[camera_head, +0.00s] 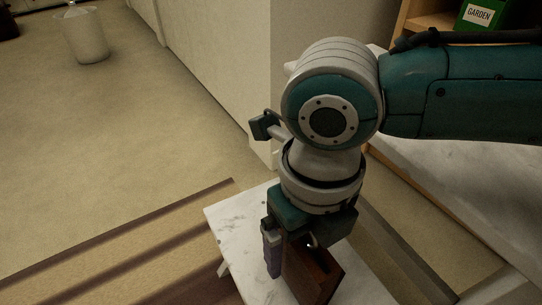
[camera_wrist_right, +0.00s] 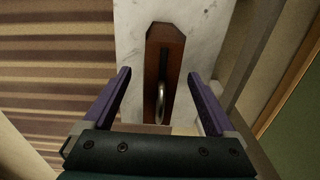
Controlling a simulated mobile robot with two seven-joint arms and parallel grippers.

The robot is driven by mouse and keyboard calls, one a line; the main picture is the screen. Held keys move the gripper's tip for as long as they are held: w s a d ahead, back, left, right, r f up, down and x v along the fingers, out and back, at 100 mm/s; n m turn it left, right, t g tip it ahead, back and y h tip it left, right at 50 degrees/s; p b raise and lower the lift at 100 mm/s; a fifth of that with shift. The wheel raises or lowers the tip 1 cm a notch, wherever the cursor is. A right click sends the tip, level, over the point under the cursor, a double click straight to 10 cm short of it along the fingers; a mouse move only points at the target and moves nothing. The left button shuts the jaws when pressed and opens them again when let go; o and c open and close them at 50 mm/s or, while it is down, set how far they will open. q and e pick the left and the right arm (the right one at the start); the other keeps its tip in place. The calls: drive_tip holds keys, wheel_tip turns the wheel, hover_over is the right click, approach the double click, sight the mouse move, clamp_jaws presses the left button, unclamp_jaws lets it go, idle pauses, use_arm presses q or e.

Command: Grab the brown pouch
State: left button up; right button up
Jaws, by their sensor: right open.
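The brown pouch (camera_head: 324,267) is a reddish-brown, boxy thing with a dark slot, on a white marble-topped table. In the right wrist view the pouch (camera_wrist_right: 172,47) has angled top corners and a pale metal ring near its lower end. My right gripper (camera_head: 292,264) points down over it, open. In the wrist view its two purple fingers (camera_wrist_right: 158,73) stand on either side of the pouch, apart from it. The gripper and wrist hide part of the pouch in the head view. My left gripper is not in view.
The white marble table (camera_head: 230,222) is small and stands on a striped rug (camera_head: 130,250). A grey bin (camera_head: 84,38) is at the far left. A shelf with a green box labelled GARDEN (camera_head: 484,14) is at the upper right.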

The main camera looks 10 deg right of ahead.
wheel_tip(320, 180, down, 3)
drive_tip(key=shift+r+b, duration=0.1)
drive_tip(key=shift+b, duration=0.55)
drive_tip(key=shift+r, duration=0.1)
drive_tip(key=shift+c, duration=0.3)
clamp_jaws()
